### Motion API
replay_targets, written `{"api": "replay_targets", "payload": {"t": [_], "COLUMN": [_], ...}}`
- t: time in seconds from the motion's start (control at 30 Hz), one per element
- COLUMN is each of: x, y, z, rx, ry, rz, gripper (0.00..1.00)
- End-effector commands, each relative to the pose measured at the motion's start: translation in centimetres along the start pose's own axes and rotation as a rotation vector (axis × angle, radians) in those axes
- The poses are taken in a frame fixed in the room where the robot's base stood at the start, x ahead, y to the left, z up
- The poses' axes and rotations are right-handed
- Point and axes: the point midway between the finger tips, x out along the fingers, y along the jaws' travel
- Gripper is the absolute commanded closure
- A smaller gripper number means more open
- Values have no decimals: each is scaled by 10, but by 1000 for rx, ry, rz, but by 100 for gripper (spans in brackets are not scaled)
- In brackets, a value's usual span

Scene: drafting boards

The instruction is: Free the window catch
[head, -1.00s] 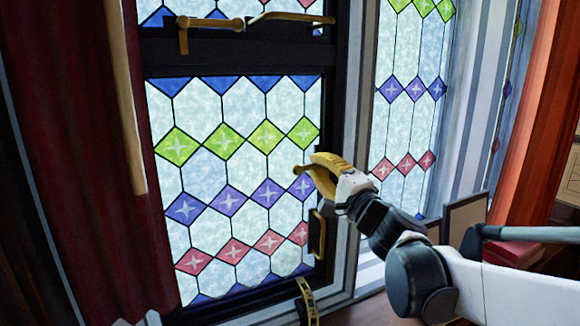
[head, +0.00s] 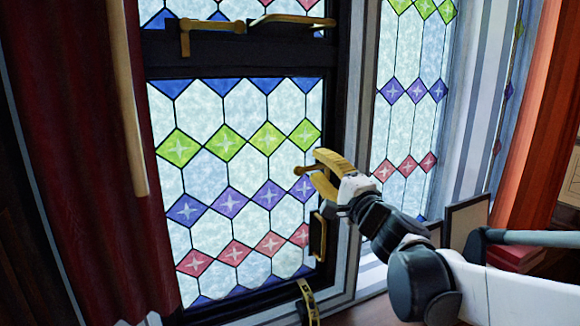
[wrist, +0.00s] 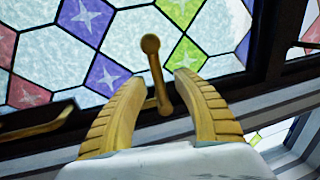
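The window catch is a brass lever with a round knob (head: 301,170) on the dark right-hand frame of the stained-glass window (head: 232,165). In the wrist view the catch (wrist: 153,62) shows its knob over the glass and its lower end by the dark frame. My gripper (head: 318,172) has yellow fingers and is at the catch. In the wrist view my gripper (wrist: 158,82) is open, one finger on each side of the lever, with gaps visible. The head view hides the lever's base behind the fingers. The window looks closed.
A brass plate or handle (head: 317,236) sits lower on the same frame, and a curved brass piece (head: 307,302) is below it. More brass fittings (head: 290,19) are on the upper bar. A red curtain (head: 90,170) hangs left. A picture frame (head: 466,222) stands right.

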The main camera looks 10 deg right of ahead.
Motion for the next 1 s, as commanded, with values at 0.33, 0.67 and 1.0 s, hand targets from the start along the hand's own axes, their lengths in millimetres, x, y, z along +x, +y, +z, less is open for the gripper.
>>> {"api": "replay_targets", "payload": {"t": [0.33,0.67,1.0], "x": [-68,-115,-118], "y": [0,0,0], "z": [-1,0,0], "rx": [-1,0,0], "ry": [4,2,0], "rz": [0,0,0], "gripper": [65,65,65]}}
